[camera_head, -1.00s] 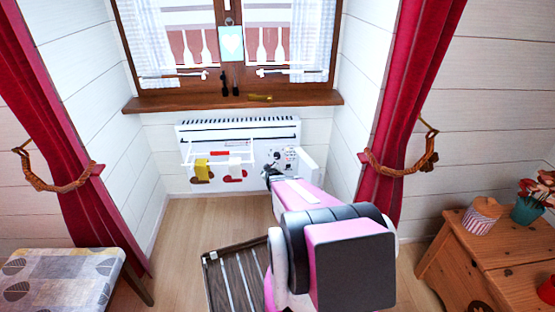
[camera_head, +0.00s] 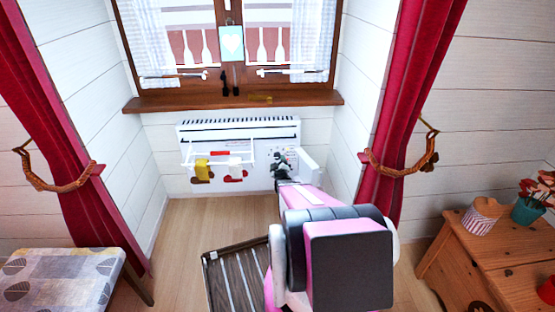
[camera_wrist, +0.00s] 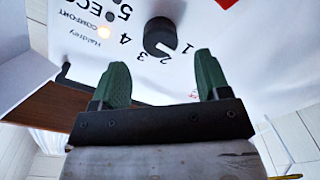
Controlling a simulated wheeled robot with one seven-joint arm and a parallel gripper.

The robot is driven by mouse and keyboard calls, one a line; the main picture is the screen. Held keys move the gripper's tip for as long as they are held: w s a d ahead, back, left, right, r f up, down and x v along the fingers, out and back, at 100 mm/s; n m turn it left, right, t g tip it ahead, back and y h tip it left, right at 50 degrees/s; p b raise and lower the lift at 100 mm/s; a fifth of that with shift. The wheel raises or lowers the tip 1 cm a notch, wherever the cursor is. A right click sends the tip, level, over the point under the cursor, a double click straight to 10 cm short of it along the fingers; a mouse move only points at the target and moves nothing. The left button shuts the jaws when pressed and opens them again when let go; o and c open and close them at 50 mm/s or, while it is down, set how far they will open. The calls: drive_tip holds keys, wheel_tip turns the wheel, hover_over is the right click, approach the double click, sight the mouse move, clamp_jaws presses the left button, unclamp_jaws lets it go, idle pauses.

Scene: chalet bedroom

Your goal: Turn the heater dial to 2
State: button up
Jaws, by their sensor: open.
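The white heater (camera_head: 240,130) is mounted low on the wall under the window. In the wrist view its panel (camera_wrist: 215,60) carries a black round dial (camera_wrist: 158,36) with numbers around it, 1, 2, 3, 4 and 5 among them. A pale mark on the dial's lower side faces the area near 1 and 2; I cannot tell exactly which. My gripper (camera_head: 282,162) is at the heater's right end. In the wrist view my gripper (camera_wrist: 158,82) is open, its green fingers apart below the dial, with nothing between them. The dial appears beyond the fingertips, roughly between them.
A white rack (camera_head: 220,158) with yellow and red items hangs on the heater's front. A wooden sill (camera_head: 190,103) is above. Red curtains (camera_head: 400,120) flank the alcove. A slatted wooden thing (camera_head: 237,275) lies on the floor. A wooden dresser (camera_head: 500,260) stands at right.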

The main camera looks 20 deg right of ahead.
sight(278, 158)
drive_tip(key=x, duration=0.5)
drive_tip(key=c, duration=0.9)
drive_tip(key=shift+m, duration=0.3)
drive_tip(key=m, duration=0.4)
drive_tip(key=shift+m, duration=2.1)
